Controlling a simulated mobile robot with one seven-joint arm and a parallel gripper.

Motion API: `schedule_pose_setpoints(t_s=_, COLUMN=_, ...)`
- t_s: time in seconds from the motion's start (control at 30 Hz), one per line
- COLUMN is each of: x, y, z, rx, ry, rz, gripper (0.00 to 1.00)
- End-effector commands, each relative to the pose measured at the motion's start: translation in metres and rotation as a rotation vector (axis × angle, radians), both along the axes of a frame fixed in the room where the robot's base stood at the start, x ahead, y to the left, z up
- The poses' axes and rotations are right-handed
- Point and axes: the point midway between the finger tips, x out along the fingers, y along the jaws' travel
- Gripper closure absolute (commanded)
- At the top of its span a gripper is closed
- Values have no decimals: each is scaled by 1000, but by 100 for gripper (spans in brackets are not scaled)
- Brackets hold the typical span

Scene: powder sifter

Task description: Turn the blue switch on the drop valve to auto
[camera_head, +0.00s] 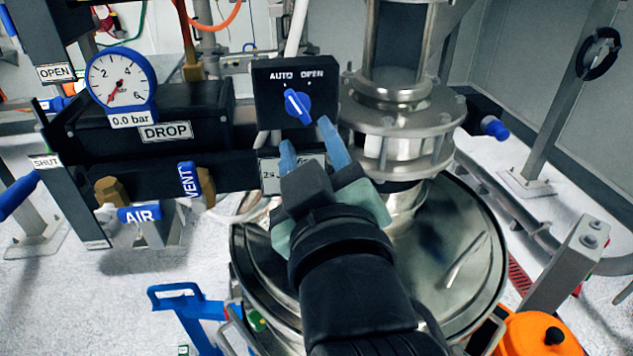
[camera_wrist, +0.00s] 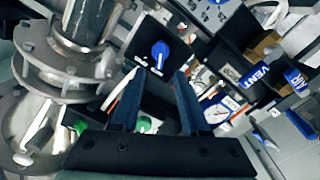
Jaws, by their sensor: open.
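The drop valve's black body carries a DROP label (camera_head: 166,132). My gripper (camera_head: 306,141) is open, its two blue fingers apart and empty, just below the knob. The right fingertip is close to the knob's lower right; I cannot tell whether it touches. The wrist view also shows the knob (camera_wrist: 160,54) beyond the open fingers (camera_wrist: 157,80).
A gauge (camera_head: 121,82) reading 0.0 bar stands left of the switch. Blue VENT (camera_head: 186,180) and AIR (camera_head: 140,214) handles sit below. A steel flanged pipe (camera_head: 395,125) is close on the right, above a round steel vessel (camera_head: 455,260).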

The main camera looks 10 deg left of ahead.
Motion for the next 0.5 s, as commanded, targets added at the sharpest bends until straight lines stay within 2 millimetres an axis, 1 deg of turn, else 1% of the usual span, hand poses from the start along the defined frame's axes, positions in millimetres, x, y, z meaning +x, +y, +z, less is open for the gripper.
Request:
schedule_pose_setpoints(t_s=0.07, x=-3, y=-2, z=5, rx=1, ry=9, rz=3, gripper=55)
schedule_pose_setpoints(t_s=0.5, x=-25, y=-11, z=6, rx=1, ry=8, rz=-1, gripper=55)
